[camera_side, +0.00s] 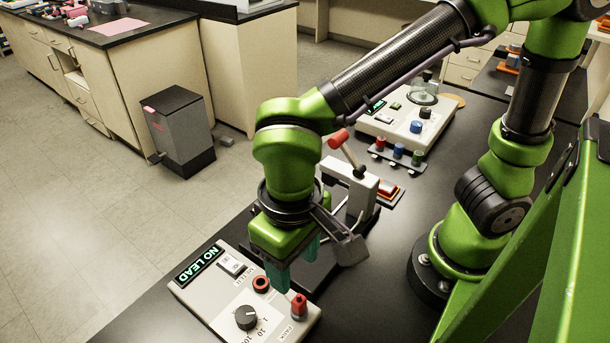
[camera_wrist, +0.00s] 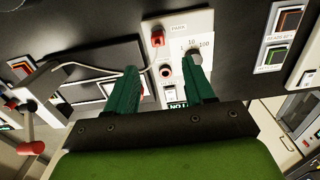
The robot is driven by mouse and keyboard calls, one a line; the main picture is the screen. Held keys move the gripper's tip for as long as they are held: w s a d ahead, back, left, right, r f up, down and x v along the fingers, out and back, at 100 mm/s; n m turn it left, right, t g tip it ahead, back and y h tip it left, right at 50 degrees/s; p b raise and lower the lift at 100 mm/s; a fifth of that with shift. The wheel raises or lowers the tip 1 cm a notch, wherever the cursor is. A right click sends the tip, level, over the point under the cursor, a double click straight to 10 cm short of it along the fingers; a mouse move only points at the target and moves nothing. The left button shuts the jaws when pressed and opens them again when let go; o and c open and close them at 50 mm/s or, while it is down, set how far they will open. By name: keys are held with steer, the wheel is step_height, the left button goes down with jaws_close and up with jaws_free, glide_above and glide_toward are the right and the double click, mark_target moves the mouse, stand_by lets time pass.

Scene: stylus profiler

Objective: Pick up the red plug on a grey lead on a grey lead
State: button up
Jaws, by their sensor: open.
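The red plug (camera_side: 299,305) stands upright at the PARK mark on the right end of the pale instrument box (camera_side: 215,305). In the wrist view the red plug (camera_wrist: 157,38) is beyond my fingertips, and a grey lead (camera_wrist: 95,66) curves away to the left. A red-ringed socket (camera_side: 261,283) is on the same panel, apart from the plug. My gripper (camera_side: 291,270) points down over the back edge of the box, its teal fingers apart and the plug not between them. It also shows in the wrist view (camera_wrist: 161,64).
The box has a NO LEAD display (camera_side: 199,263) and a dark knob (camera_side: 246,317). Behind my gripper stands a grey lever device with a red handle (camera_side: 338,138). Farther back are coloured knobs (camera_side: 398,150) and another pale instrument (camera_side: 408,125). Bare black bench lies right of the box.

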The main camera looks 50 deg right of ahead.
glide_above(299, 300)
steer(key=f, duration=0.5)
steer(key=shift+w+a+f, duration=0.15)
steer(key=shift+w+f, duration=0.1)
steer(key=shift+f, duration=0.05)
steer(key=shift+s+f, duration=0.2)
steer(key=shift+f, duration=2.55)
jaws_close()
